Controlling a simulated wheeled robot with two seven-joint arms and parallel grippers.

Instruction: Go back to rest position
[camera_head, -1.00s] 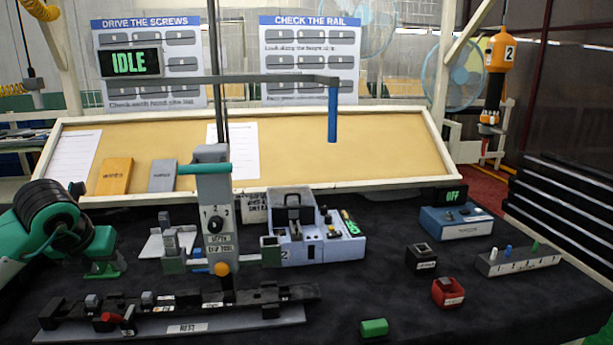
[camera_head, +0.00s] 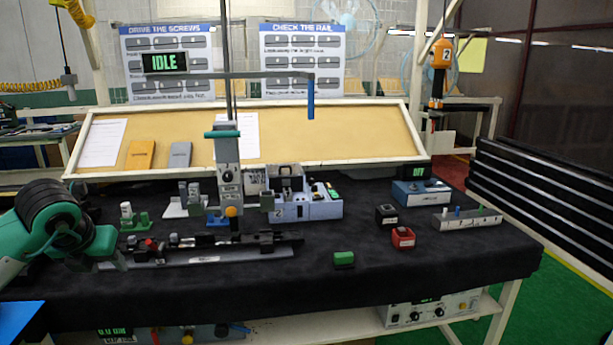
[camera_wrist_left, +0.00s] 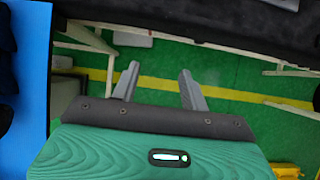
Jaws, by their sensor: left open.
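My left arm comes in from the left in the head view, a green and black arm that hides part of the table's left edge. The left wrist view shows the left gripper (camera_wrist_left: 158,82) with its two grey fingers spread apart and nothing between them. Below the fingers are the green floor (camera_wrist_left: 230,100) and a yellow floor line. My right gripper is in neither view.
A dark-covered table (camera_head: 390,262) carries a long rail fixture (camera_head: 215,255), a grey screw station (camera_head: 228,170), a blue-grey unit (camera_head: 312,208), a green block (camera_head: 344,259) and a red block (camera_head: 403,238). A blue surface (camera_wrist_left: 30,90) lies left of the gripper.

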